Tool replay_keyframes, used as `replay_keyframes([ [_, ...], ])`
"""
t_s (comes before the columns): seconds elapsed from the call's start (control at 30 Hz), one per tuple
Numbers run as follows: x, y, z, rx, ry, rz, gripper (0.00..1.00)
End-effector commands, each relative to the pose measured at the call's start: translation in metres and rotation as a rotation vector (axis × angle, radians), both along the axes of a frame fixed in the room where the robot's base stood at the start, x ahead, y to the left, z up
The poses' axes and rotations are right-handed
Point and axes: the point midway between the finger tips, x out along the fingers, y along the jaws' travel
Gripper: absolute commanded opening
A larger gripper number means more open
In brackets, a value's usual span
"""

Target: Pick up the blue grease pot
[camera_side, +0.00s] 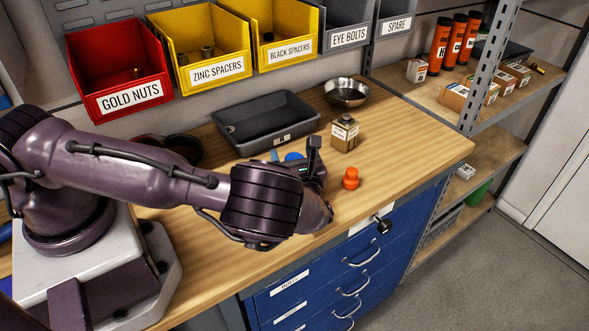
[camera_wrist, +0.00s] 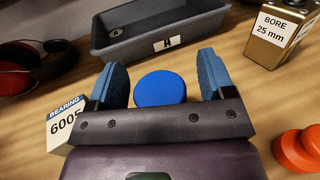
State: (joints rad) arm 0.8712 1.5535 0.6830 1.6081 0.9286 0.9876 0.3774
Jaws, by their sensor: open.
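The blue grease pot (camera_wrist: 160,88) shows as a round blue top in the wrist view, between the two blue finger pads of my gripper (camera_wrist: 161,64). There are visible gaps on both sides of it. In the side view only a bit of the blue pot (camera_side: 294,157) shows behind my gripper (camera_side: 297,161); its lower part is hidden. My gripper is open, low over the bench. I cannot tell whether the fingers reach down around the pot or stay above it.
An orange-red knobbed piece (camera_side: 350,178) stands right of my gripper. A white bearing box (camera_wrist: 66,124) is close to the left finger. A tan bore box (camera_side: 344,134), grey tray (camera_side: 240,139) and metal bowl (camera_side: 347,92) stand behind. The bench (camera_side: 420,140) is clear at right.

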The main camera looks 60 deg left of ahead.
Motion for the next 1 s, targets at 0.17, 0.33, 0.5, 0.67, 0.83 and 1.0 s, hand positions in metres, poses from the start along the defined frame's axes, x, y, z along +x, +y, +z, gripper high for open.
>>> replay_keyframes([
  [0.17,0.001,0.003,0.0,0.0,0.0,0.0,0.75],
  [0.33,0.001,0.003,0.0,0.0,0.0,0.0,0.59],
  [0.5,0.001,0.003,0.0,0.0,0.0,0.0,0.2],
  [0.67,0.001,0.003,0.0,0.0,0.0,0.0,0.19],
  [0.83,0.001,0.003,0.002,0.0,-0.001,0.0,0.19],
  [1.0,0.001,0.002,0.016,-0.002,-0.003,0.0,0.19],
])
